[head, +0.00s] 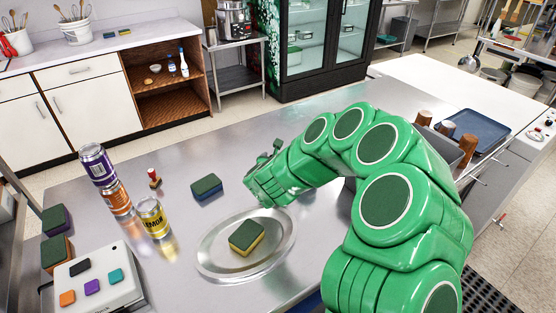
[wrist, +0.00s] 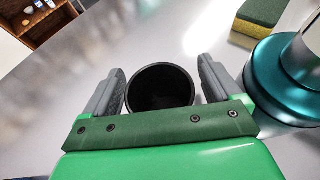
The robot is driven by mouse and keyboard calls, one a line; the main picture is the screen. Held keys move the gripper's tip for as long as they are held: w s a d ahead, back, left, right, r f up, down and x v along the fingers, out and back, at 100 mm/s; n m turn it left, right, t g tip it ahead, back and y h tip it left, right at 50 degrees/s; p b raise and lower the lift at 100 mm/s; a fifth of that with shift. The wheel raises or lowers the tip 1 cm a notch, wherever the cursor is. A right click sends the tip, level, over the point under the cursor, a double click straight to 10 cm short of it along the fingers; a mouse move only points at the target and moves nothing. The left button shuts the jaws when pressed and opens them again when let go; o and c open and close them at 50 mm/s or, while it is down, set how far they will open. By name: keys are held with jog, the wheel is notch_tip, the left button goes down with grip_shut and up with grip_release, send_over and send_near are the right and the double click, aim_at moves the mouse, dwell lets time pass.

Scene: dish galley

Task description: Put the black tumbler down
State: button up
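The black tumbler (wrist: 160,88) shows in the wrist view as a round dark rim with a dark inside, between the two fingers of my gripper (wrist: 162,82). The fingers lie close against its left and right sides. In the head view my gripper (head: 262,180) is over the steel counter, just beyond the round metal plate (head: 207,262). The tumbler cannot be made out there, hidden by my gripper and arm. Its base is out of sight, so I cannot tell whether it touches the counter.
A yellow-green sponge (head: 246,237) lies on the plate and a blue-green sponge (head: 206,187) left of my gripper. Cans, including a yellow one (head: 152,217), stand farther left. A teal round thing (wrist: 268,80) is close right in the wrist view.

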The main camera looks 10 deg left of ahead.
jog(key=shift+r, duration=0.15)
jog(key=v, duration=1.2)
dwell(0.3)
